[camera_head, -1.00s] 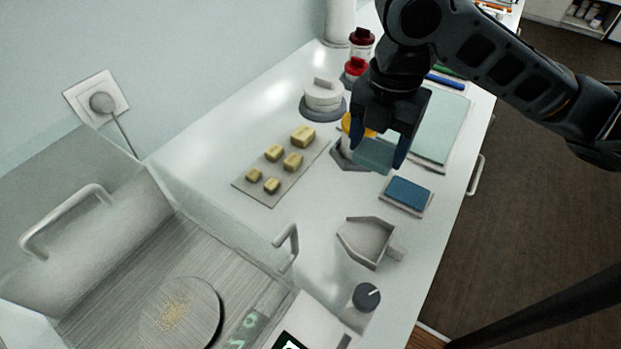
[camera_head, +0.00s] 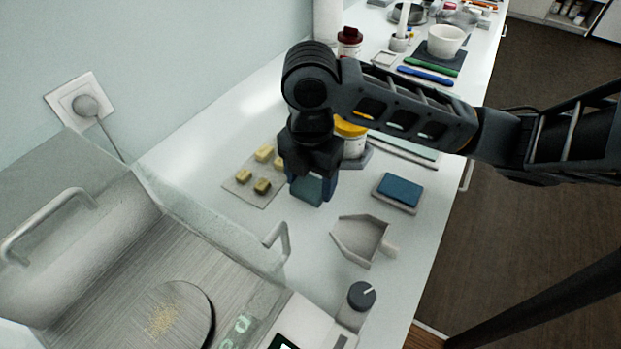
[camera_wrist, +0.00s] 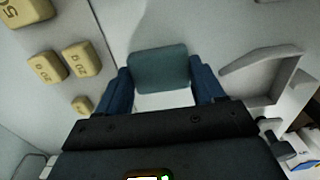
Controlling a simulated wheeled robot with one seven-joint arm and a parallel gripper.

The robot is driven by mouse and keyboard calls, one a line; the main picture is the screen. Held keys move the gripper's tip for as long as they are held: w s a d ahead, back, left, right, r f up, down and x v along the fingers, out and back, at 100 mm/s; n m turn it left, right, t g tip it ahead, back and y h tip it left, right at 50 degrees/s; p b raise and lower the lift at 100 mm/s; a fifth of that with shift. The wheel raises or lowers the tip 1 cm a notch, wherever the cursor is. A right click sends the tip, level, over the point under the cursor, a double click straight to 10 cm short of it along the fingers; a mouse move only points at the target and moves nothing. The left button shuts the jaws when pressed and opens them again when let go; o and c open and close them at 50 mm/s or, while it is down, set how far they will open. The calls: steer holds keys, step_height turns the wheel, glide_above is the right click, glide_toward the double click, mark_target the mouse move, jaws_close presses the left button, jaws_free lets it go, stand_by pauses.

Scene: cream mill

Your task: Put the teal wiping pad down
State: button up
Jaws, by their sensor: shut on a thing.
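The teal wiping pad (camera_head: 308,189) is held between the blue fingers of my gripper (camera_head: 311,192), over the bench between the yellow blocks and the grey scoop. In the wrist view the pad (camera_wrist: 158,68) spans the gap between both fingertips of my gripper (camera_wrist: 160,85). The gripper is shut on it. I cannot tell whether the pad's lower edge touches the bench.
Yellow blocks (camera_head: 262,186) lie on a grey plate (camera_head: 238,188) just left of the gripper. A grey scoop (camera_head: 361,240) and a blue pad on a tray (camera_head: 399,191) stand to the right. A balance with a glass shield (camera_head: 215,222) is in front. A yellow-lidded jar (camera_head: 352,141) stands behind.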

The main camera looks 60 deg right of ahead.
mark_target(311, 185)
steer(key=o, duration=0.9)
steer(key=shift+f, duration=0.1)
steer(key=shift+o, duration=0.2)
step_height(311, 185, up, 12)
steer(key=p, duration=0.3)
stand_by(0.3)
